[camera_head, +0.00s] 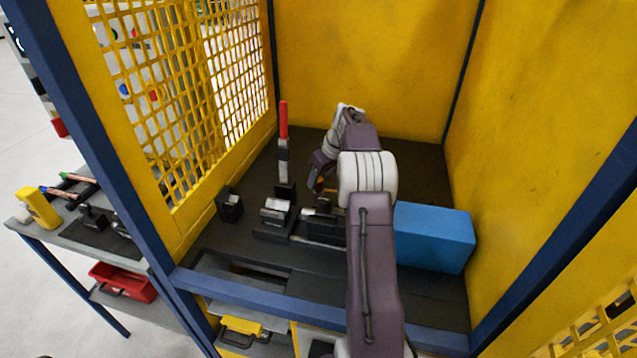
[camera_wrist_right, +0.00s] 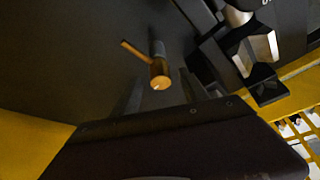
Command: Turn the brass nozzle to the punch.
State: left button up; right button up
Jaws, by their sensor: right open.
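The brass nozzle (camera_wrist_right: 158,70) shows in the right wrist view as a short round piece with a thin stem pointing to the upper left. In the head view a small brass-coloured bit (camera_head: 328,190) shows beside my right gripper, mostly hidden by the arm. My right gripper (camera_head: 322,170) is open and empty, pointing down close to the nozzle. In the wrist view its dark edge fills the bottom, and I cannot tell if it touches the nozzle. A dark block with shiny metal faces (camera_wrist_right: 258,48), possibly the punch, lies right of the nozzle. My left gripper is out of view.
A lever with a red handle (camera_head: 284,120) stands upright left of my arm. Black fixtures (camera_head: 275,212) sit in front of it. A blue box (camera_head: 434,237) stands right of my arm. Yellow walls (camera_head: 375,60) and a mesh panel (camera_head: 235,75) enclose the dark bench.

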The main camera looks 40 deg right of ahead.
jog(key=shift+x, duration=1.3)
grip_shut()
dwell(0.4)
